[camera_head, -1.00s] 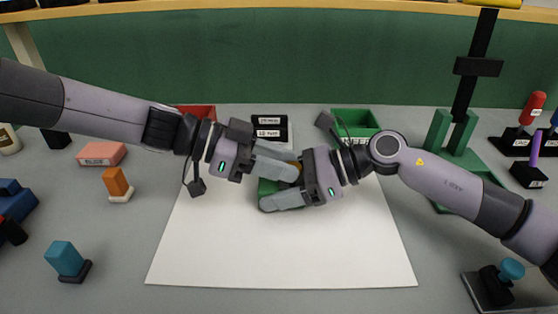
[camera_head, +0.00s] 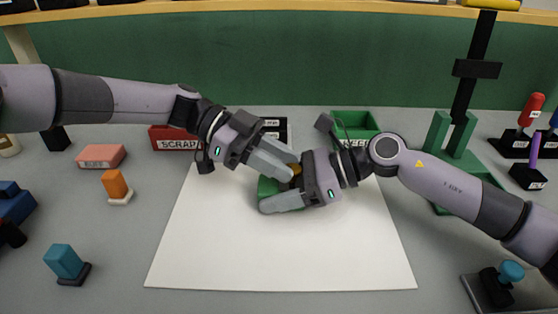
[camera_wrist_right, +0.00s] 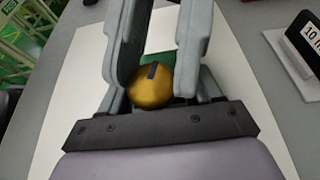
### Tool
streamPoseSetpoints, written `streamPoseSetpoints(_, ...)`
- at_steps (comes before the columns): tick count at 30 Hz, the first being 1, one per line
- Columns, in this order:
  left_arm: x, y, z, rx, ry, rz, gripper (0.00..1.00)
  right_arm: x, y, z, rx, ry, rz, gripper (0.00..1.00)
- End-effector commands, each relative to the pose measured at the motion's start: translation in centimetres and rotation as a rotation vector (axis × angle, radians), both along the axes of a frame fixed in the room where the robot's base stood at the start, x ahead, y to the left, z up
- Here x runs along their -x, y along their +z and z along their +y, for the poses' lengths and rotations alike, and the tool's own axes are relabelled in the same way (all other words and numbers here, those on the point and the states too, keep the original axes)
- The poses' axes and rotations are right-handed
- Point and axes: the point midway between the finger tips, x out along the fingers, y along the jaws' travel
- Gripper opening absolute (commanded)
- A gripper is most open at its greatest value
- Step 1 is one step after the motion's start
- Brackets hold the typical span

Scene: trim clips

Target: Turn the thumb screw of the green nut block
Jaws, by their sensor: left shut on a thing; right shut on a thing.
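The green nut block (camera_head: 267,188) sits over the white sheet, mostly hidden between my grippers. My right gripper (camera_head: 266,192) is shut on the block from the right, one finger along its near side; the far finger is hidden. The brass thumb screw (camera_head: 296,168) shows beside the right palm. In the right wrist view the screw (camera_wrist_right: 150,88) is a round gold knob with a dark mark, the green block (camera_wrist_right: 158,62) behind it.
The white sheet (camera_head: 280,260) is clear in front. A red scrap bin (camera_head: 172,138), a black labelled holder (camera_head: 272,123) and a green bin (camera_head: 355,120) stand behind. A green stand (camera_head: 455,150) with a black post is at right. Several coloured blocks lie at left.

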Motion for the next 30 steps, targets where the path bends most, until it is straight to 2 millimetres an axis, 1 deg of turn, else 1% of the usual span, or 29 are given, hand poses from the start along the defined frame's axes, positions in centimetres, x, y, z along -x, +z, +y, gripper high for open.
streamPoseSetpoints(12, -0.10, 0.09, 0.03, -0.001, -0.020, -0.001, 0.02, 0.10, -0.11, 0.03, 0.002, 0.003, 0.001, 0.27)
streamPoseSetpoints(13, -0.10, 0.09, 0.03, -0.001, -0.020, -0.001, 0.36, 0.10, -0.11, 0.03, 0.002, 0.003, 0.001, 0.27)
streamPoseSetpoints(15, -0.10, 0.09, 0.03, -0.001, -0.020, -0.001, 0.56, 0.09, -0.11, 0.02, 0.002, 0.003, 0.001, 0.27)
streamPoseSetpoints(25, -0.04, 0.02, 0.01, -0.001, -0.013, 0.000, 0.56, 0.15, -0.10, 0.09, 0.002, 0.005, 0.001, 0.27)
streamPoseSetpoints(30, 0.08, 0.05, 0.01, -0.001, 0.031, -0.001, 0.56, 0.17, -0.09, 0.11, 0.002, 0.006, 0.001, 0.27)
